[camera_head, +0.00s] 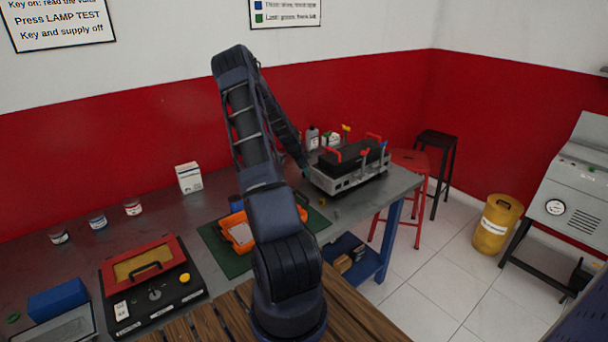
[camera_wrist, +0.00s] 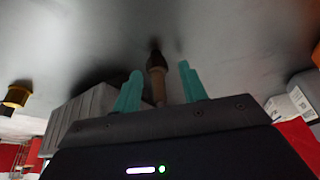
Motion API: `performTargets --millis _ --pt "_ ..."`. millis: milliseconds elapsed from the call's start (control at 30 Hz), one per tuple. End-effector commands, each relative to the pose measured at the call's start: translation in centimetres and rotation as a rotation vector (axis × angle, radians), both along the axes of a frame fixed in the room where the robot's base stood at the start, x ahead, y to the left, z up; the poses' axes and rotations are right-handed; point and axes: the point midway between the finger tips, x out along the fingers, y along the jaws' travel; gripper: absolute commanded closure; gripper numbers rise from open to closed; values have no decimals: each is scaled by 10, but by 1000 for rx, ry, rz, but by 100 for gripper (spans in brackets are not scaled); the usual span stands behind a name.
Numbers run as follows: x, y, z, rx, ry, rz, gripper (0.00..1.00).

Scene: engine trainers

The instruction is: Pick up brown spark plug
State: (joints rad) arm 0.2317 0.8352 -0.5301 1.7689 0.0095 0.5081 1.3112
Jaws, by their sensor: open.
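The brown spark plug (camera_wrist: 156,62) shows in the wrist view as a slim piece with a dark brown top end and a paler tan shaft. My gripper (camera_wrist: 160,70) is open, with one teal finger on each side of the plug. There are visible gaps between the plug and both fingers, and the plug's lower part is hidden behind the gripper body.
The grey engine trainer (camera_head: 350,180) with red handles stands close to my gripper; its grey side (camera_wrist: 80,115) shows in the wrist view. Small bottles stand behind the trainer. The bench's right edge is near.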

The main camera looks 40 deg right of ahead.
Motion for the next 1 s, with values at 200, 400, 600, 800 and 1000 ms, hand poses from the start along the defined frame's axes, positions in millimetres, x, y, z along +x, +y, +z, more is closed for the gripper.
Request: performTargets --millis 200,400,600,800,1000 --pt "0 0 0 0 0 0 77" --pt "0 0 0 0 0 0 100" --pt "0 0 0 0 0 0 100" --pt "1 0 9 0 -1 0 100" --pt "1 0 43 -2 -4 1 100"
